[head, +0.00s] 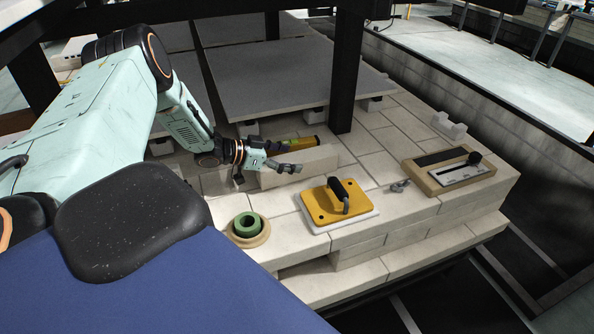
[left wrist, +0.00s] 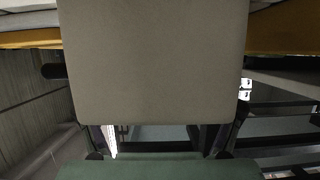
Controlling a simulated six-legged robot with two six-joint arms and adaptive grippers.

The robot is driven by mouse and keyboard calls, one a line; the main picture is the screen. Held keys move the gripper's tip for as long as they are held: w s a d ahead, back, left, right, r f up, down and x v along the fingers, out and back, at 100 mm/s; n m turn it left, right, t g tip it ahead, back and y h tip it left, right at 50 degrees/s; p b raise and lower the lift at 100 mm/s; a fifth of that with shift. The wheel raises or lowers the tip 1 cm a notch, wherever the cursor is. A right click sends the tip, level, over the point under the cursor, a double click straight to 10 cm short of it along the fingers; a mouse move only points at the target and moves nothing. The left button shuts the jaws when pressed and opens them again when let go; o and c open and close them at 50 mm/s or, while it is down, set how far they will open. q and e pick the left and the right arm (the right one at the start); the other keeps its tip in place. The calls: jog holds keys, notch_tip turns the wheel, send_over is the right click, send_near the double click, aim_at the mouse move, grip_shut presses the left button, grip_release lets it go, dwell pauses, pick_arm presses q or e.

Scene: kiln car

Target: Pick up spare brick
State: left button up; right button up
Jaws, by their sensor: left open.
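The spare brick, a long pale beige block (head: 318,165), lies on the pale brick deck in the head view. My left gripper (head: 287,168) is at its left part, in front of it and covering some of it. The jaws are open. In the left wrist view a large grey-beige block face (left wrist: 155,62), seemingly the brick, fills the middle close to the camera. Dark finger parts show below it on both sides. Whether the fingers touch the brick cannot be told. My right gripper is not in view.
A yellow level (head: 303,142) lies just behind the brick. A yellow plate with a black handle (head: 325,204), a green ring (head: 246,224), a small grey piece (head: 400,186) and a wooden-framed gauge (head: 462,176) lie nearby. A dark post (head: 346,70) rises behind.

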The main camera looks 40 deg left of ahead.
pick_arm(q)
jog(key=shift+w+d+f, duration=0.15)
jog(key=shift+w, duration=0.05)
jog(key=shift+d+r, duration=0.1)
jog(key=shift+r, duration=0.1)
jog(key=c, duration=0.6)
grip_shut()
